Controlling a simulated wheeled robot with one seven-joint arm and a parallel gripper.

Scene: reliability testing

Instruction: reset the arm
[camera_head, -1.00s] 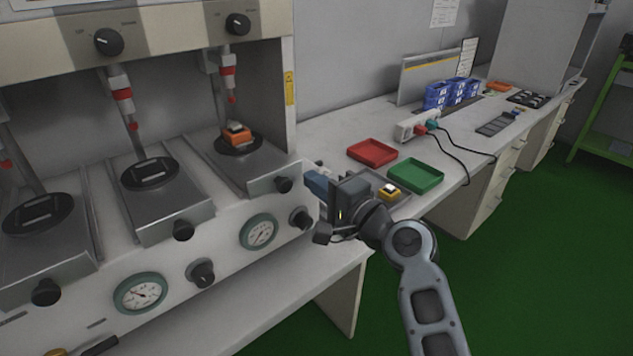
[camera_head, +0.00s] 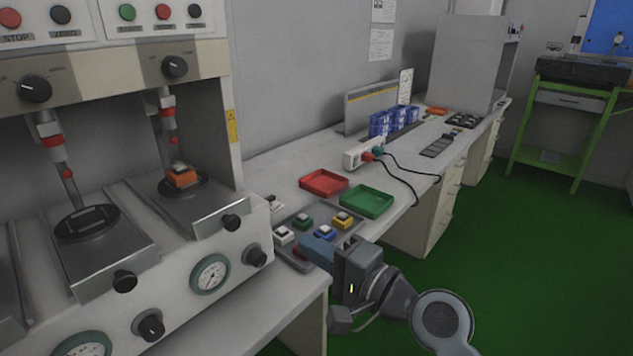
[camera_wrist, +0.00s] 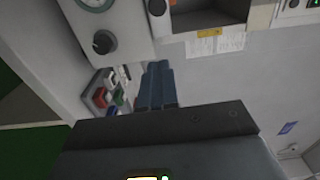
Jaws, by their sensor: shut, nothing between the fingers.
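My gripper (camera_head: 316,246) is at the lower middle of the head view, in front of and above the near edge of the grey tray of switches. Its blue fingers are together and empty; they also show side by side in the wrist view (camera_wrist: 157,85). My arm reaches up from the lower right of the head view. Nothing touches the fingers as far as I can see.
The testing machine (camera_head: 200,262) with knobs and gauges stands left; an orange switch part (camera_head: 181,177) sits on one plate. The grey tray (camera_head: 321,217) holds several coloured switches. Red (camera_head: 324,184) and green (camera_head: 366,202) trays and a power strip (camera_head: 362,155) lie beyond. Green floor at right is clear.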

